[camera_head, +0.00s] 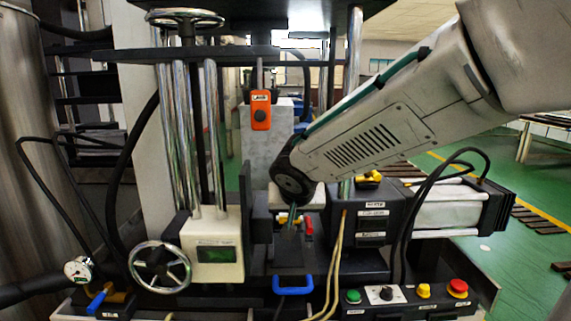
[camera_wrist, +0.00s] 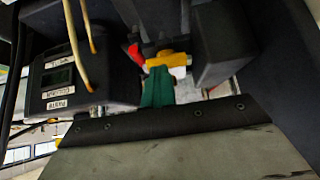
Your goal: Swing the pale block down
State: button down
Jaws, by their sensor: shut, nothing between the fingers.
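A pale grey, mottled block (camera_head: 257,150) stands upright in the middle of the machine in the camera_head view, behind my arm's end. An orange tagged part (camera_head: 261,110) is in front of its top. My gripper (camera_head: 290,232) hangs below the dark round joint of my arm, below and right of the block, small and partly blended with dark parts. In the camera_wrist view its green fingers (camera_wrist: 157,88) are together and empty. They point at a yellow part (camera_wrist: 172,60) and a red part (camera_wrist: 136,54); I cannot tell if they touch. The block is not clear there.
A handwheel (camera_head: 160,267) and a white box with a display (camera_head: 213,250) are at left. Dark boxes stand right of my gripper. Pale cables (camera_head: 335,260) hang close to it. A blue handle (camera_head: 293,285) and a button panel (camera_head: 405,294) are at the front.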

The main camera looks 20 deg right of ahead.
jog(key=shift+f, duration=0.1)
dwell(0.3)
notch_tip(320, 180, up, 4)
jog(key=s+a+f, duration=0.1)
jog(key=s+a, duration=0.2)
jog(key=s, duration=0.5)
jog(key=shift+s+a+f, duration=0.2)
jog(key=shift+s+a, duration=0.05)
